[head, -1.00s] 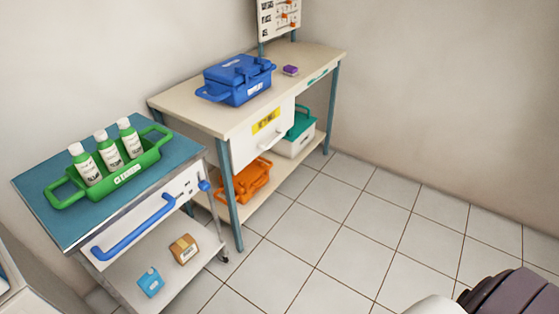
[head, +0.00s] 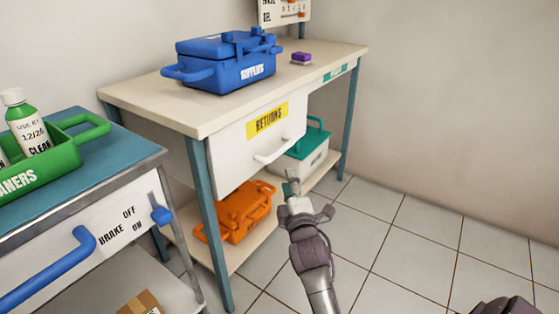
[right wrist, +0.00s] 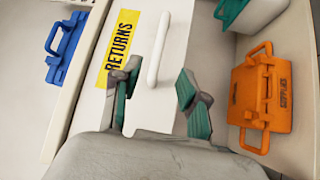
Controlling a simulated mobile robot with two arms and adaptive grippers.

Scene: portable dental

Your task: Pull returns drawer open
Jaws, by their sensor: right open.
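The returns drawer (head: 235,150) is a white front under the cream table top, with a yellow RETURNS label (head: 267,121) and a white bar handle (head: 273,152). It looks shut. My right gripper (head: 291,186) is in front of the drawer, below and to the right of the handle, apart from it. In the right wrist view the open fingers (right wrist: 158,100) with teal pads point at the drawer front, and the handle (right wrist: 158,48) lies ahead between them, beyond the tips. My left gripper is not in view.
A blue supplies case (head: 228,62) and a small purple item (head: 301,58) stand on the table. An orange case (head: 236,212) and a white bin with teal handle (head: 300,158) sit on the lower shelf. A trolley (head: 110,180) stands left. Floor at right is clear.

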